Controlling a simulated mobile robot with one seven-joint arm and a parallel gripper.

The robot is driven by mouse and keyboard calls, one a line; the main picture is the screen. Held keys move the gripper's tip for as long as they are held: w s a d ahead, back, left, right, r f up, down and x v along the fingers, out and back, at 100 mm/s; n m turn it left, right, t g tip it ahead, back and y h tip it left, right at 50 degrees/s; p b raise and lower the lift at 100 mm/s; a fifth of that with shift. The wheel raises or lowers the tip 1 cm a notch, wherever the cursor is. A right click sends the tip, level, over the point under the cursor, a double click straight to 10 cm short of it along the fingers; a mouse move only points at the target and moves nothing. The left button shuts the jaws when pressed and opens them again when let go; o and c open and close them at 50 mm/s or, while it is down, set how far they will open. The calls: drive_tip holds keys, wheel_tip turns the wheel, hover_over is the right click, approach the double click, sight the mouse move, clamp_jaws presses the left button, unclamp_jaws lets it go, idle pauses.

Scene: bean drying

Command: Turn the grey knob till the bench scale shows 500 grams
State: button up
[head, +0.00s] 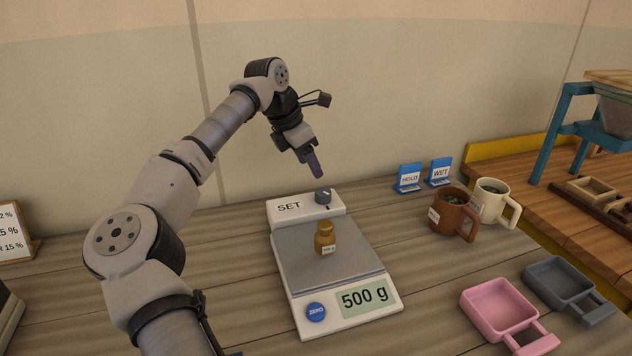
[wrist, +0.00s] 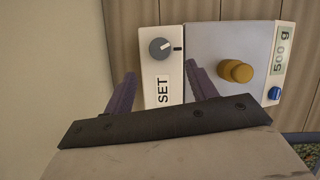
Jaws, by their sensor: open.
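The grey knob (head: 323,196) sits on the white SET block at the back of the bench scale (head: 365,315). The scale's display (head: 366,298) reads 500 g. A brass weight (head: 325,239) stands upright on the scale's grey pan. My gripper (head: 316,170) is above the knob, apart from it, fingers pointing down. In the wrist view the knob (wrist: 161,48) lies beyond the fingertips of my open gripper (wrist: 162,78), with nothing between them. The knob's white pointer line is turned toward the black mark beside it. The display also shows in the wrist view (wrist: 281,55).
A blue ZERO button (head: 316,312) is on the scale's front. To the right are HOLD (head: 409,178) and WET (head: 440,172) signs, a brown mug (head: 452,214), a cream mug (head: 492,200), and pink (head: 500,309) and grey (head: 560,281) scoops. The wall is close behind.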

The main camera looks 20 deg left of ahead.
drive_tip(key=shift+v, duration=2.35)
drive_tip(key=shift+f, duration=0.1)
